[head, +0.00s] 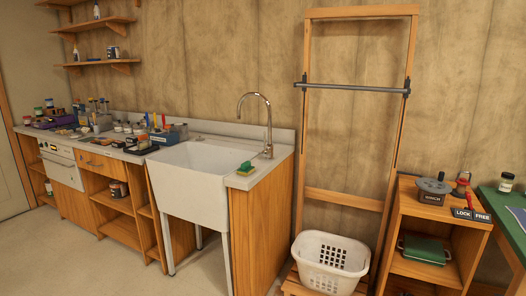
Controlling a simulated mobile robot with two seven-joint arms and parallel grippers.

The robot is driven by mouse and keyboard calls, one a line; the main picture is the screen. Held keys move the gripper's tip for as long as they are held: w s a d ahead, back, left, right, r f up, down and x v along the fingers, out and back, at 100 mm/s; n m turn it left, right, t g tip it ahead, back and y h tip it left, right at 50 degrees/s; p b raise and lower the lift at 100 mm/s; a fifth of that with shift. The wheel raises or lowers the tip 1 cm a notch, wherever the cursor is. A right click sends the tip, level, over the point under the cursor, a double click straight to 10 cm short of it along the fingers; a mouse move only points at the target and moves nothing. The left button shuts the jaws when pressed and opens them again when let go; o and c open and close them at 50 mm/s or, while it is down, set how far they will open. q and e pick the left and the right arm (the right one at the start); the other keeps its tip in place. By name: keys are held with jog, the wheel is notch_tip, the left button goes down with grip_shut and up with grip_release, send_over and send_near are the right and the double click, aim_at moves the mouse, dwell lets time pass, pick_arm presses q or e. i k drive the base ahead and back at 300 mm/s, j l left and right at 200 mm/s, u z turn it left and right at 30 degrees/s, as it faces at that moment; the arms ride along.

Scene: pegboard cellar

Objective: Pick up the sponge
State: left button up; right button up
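A small green and yellow sponge (245,168) lies on the narrow grey counter strip (262,174) at the right of the white sink. It sits near the front of that strip, in front of the tap. Neither of my grippers shows in the head view.
The deep white sink (189,178) with a tall curved tap (266,116) is left of the sponge. A cluttered counter runs further left. A wooden frame with a bar (352,88), a white laundry basket (330,262) and a wooden cabinet stand right. The floor (110,262) at front left is clear.

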aim_at(247, 169)
jog(key=z, duration=0.45)
jog(key=i+j+z, duration=0.45)
jog(key=j+z, duration=0.25)
jog(key=i+j, duration=0.2)
jog(key=j, duration=0.15)
jog(key=i+j+z, duration=0.15)
jog(key=j, duration=0.15)
jog(key=i+j, duration=0.15)
jog(key=j, duration=0.25)
jog(key=i+j+z, duration=0.15)
jog(key=j, duration=0.2)
